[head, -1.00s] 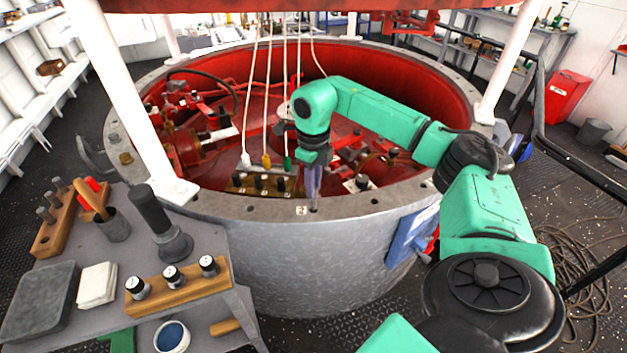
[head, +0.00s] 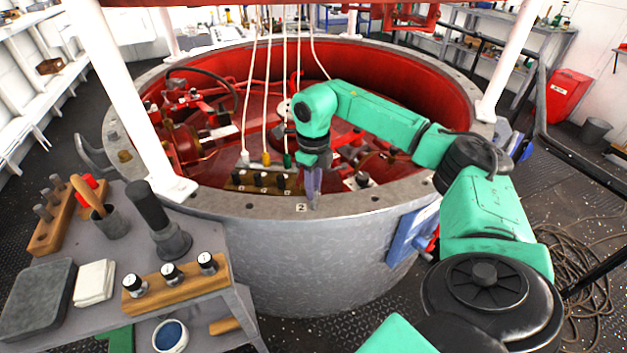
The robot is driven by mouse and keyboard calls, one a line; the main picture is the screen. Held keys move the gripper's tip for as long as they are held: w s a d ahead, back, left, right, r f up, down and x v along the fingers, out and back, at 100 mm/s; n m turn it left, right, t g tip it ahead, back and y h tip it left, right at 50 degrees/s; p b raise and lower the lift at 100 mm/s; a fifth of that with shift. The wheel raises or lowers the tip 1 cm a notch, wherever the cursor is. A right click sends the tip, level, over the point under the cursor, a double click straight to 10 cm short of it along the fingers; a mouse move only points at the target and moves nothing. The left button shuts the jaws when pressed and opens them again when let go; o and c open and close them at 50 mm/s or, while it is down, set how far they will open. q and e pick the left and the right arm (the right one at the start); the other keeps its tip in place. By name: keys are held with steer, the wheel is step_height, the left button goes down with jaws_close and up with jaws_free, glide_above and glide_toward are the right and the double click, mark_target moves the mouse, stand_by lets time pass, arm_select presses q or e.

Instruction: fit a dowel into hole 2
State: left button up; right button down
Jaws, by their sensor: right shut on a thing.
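My right gripper (head: 313,196) points down at the near rim of the large round tank (head: 370,205), just right of the white label "2" (head: 300,208). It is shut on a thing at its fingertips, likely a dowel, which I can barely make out. Hole 2 is hidden by the fingertips, so I cannot tell whether the held thing is in it. Several grey dowels (head: 48,196) stand in a wooden block (head: 45,235) on the bench at the left. My left gripper is not in view.
A white post (head: 125,95) rises from the rim. Cables hang inside the tank.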

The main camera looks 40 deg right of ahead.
steer(key=shift+f+b, duration=0.4)
steer(key=shift+f, duration=0.3)
stand_by(0.4)
steer(key=c, duration=0.6)
jaws_free()
steer(key=shift+c, duration=0.2)
steer(key=shift+r, duration=0.1)
step_height(320, 180, up, 12)
